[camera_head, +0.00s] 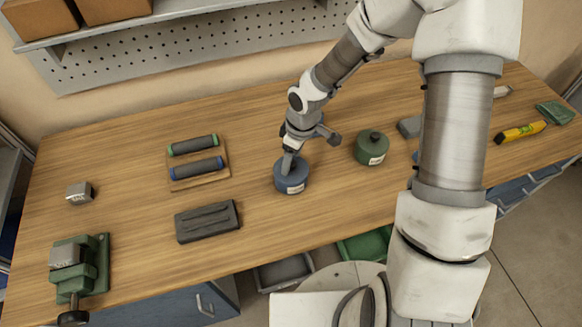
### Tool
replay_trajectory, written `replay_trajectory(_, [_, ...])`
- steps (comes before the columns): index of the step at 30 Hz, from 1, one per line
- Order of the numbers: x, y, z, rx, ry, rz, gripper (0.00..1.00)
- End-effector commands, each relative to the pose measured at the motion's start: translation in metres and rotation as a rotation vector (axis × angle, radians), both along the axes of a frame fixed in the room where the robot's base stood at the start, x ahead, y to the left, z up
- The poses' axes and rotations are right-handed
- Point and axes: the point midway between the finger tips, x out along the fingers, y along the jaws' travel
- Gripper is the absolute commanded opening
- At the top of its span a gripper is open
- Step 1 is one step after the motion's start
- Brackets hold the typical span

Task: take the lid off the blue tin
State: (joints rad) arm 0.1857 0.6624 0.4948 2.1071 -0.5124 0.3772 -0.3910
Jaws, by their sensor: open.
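The blue tin (292,180) stands upright on the wooden workbench, near the middle, with a small pale label on its front. The lid appears to sit on the tin.
A green tin (371,148) with a knobbed lid stands to the right, close to my arm. Left are a board with two rollers (197,160), a dark grey block (207,221) and a green vice (80,267). A yellow level (520,132) lies far right. Bare wood (260,225) shows in front of the tin.

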Motion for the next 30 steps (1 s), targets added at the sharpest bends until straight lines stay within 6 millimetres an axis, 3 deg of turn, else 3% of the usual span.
replay_trajectory(10, [0.0007, 0.001, -0.0089, 0.0, 0.0, 0.0, 0.71])
replay_trajectory(22, [0.0006, 0.0011, -0.0086, 0.0, 0.0, 0.0, 0.0])
replay_trajectory(30, [0.0008, 0.0012, -0.0085, 0.0, -0.001, 0.0, 0.0])
